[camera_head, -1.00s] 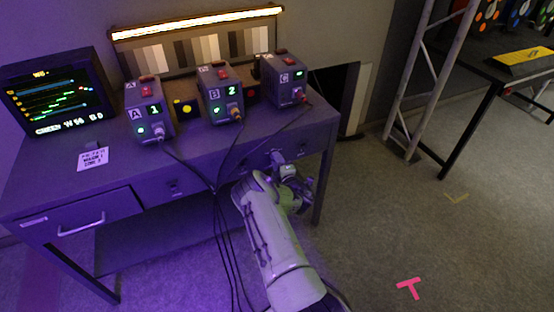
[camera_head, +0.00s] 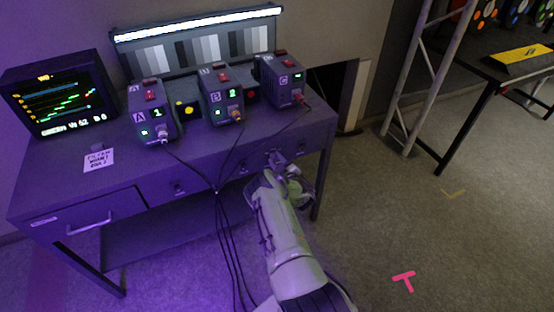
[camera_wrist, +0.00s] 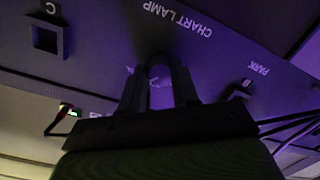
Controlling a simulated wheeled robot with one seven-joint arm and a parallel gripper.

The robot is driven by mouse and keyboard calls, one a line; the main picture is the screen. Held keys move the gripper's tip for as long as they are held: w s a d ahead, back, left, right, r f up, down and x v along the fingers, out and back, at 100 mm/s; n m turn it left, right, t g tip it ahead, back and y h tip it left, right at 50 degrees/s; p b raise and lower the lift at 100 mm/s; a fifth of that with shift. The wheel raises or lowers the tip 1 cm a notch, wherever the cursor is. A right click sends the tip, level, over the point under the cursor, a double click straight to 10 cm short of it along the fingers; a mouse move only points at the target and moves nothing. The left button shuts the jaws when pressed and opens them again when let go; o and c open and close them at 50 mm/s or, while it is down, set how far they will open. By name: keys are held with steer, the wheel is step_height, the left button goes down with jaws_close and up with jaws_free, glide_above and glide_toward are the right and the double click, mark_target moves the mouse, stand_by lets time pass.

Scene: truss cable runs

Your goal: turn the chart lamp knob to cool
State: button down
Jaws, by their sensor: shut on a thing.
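The chart lamp (camera_head: 197,23) is a long bar above the grey chart, glowing cool bluish-white. In the wrist view the "CHART LAMP" label (camera_wrist: 177,18) is on the dark desk front, upside down. The chart lamp knob (camera_wrist: 160,92) sits just beside that label, between my fingers and partly hidden by them. My gripper (camera_wrist: 159,78) is shut on the knob. In the head view my gripper (camera_head: 279,160) is at the desk's front edge, right of centre, and the knob is hard to make out.
Three boxes, A (camera_head: 151,113), B (camera_head: 221,97) and C (camera_head: 281,81), stand on the desk (camera_head: 75,188) with cables hanging down in front. A monitor (camera_head: 61,97) is at the left. A truss (camera_head: 420,85) stands right; the floor between is open.

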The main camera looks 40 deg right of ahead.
steer(key=shift+m, duration=0.7)
steer(key=shift+f, duration=0.1)
steer(key=c, duration=0.8)
jaws_free()
steer(key=p+v, duration=0.5)
steer(key=v, duration=1)
steer(key=shift+s+p, duration=0.3)
steer(key=shift+s, duration=0.1)
